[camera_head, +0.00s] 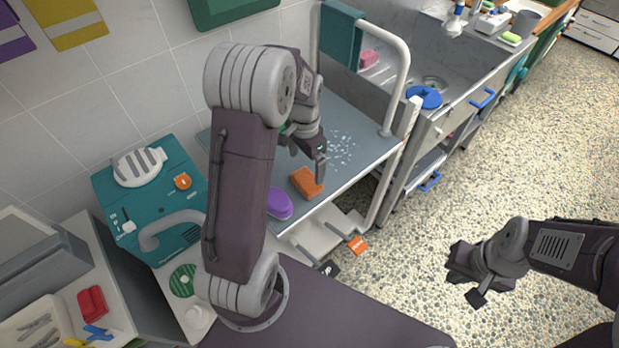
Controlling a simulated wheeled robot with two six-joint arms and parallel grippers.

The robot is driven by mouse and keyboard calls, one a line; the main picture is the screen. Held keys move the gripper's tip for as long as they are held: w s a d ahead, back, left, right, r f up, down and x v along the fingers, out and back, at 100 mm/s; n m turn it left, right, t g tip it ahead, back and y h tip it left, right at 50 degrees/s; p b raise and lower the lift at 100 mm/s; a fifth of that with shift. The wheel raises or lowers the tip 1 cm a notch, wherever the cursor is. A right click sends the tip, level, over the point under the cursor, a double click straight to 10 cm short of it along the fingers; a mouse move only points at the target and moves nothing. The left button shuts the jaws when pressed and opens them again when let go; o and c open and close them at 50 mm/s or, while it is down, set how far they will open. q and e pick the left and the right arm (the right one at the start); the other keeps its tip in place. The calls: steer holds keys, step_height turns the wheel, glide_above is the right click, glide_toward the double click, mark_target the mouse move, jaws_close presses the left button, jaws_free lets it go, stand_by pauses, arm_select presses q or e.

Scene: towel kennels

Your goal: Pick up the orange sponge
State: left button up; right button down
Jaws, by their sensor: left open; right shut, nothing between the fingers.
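The orange sponge (305,184) lies on the grey shelf of the cart, near its front edge. My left gripper (306,160) is open and empty, with its fingers pointing down just behind and above the sponge. One finger overlaps the sponge's right side in the picture; I cannot tell whether they touch. My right gripper (471,277) is shut and empty, away to the right over the speckled floor.
A purple oval object (279,204) lies just left of the sponge, partly hidden by my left arm. White flecks (341,147) lie on the shelf. A teal machine (131,190) stands left. A steel sink with a blue ring (424,97) is beyond the white rail (398,75).

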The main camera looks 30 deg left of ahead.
mark_target(307, 179)
arm_select(q)
step_height(307, 179, down, 2)
steer(key=shift+s+f, duration=0.1)
steer(key=shift+f, duration=0.1)
steer(key=shift+w+f, duration=0.2)
steer(key=shift+f, duration=0.35)
steer(key=f, duration=0.4)
steer(key=shift+s+d+b, duration=0.2)
steer(key=shift+s+b, duration=0.1)
steer(key=shift+s, duration=0.05)
steer(key=shift+w+f, duration=0.15)
steer(key=shift+f, duration=0.1)
steer(key=shift+r, duration=0.1)
steer(key=c, duration=1.2)
steer(key=shift+o, duration=0.2)
steer(key=shift+r, duration=0.5)
step_height(307, 179, up, 3)
steer(key=shift+p, duration=0.3)
steer(key=d+r, duration=0.7)
steer(key=d, duration=0.4)
steer(key=shift+w+d, duration=0.15)
steer(key=shift+d, duration=0.15)
